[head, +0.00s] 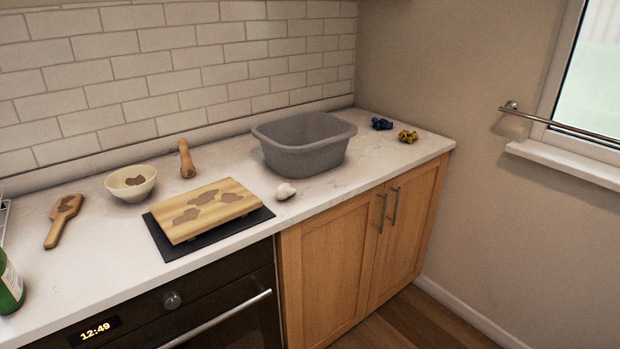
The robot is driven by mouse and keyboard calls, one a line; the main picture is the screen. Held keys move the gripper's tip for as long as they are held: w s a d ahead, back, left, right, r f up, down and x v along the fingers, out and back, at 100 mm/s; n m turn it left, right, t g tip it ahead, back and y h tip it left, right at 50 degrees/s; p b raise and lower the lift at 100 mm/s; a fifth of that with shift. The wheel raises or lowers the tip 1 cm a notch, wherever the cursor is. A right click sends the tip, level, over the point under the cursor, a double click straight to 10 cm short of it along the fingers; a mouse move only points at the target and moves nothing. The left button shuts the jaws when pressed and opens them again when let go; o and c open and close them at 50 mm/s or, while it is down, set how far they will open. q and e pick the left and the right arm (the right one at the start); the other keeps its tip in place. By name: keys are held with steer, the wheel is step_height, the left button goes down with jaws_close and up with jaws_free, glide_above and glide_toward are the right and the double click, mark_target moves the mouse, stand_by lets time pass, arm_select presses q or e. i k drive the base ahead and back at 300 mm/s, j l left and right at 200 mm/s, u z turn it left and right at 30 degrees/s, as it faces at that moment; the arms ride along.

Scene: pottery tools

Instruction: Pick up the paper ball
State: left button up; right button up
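A small crumpled white paper ball (285,191) lies on the white countertop (330,204), close to its front edge. It is just right of the black mat's corner and in front of the grey tub, apart from both. Neither of my grippers is in the head view.
A grey tub (305,160) stands behind the ball. A wooden board (242,197) with brown stains lies on a black mat (187,247). A bowl (117,184), a wooden tool (187,160), a paddle (55,230) and a green bottle (10,285) are left. Blue (382,124) and yellow (408,136) items sit right.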

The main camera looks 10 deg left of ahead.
mark_target(283, 191)
steer(key=i+l, duration=0.8)
steer(key=i+j+u, duration=0.05)
steer(key=i, duration=0.05)
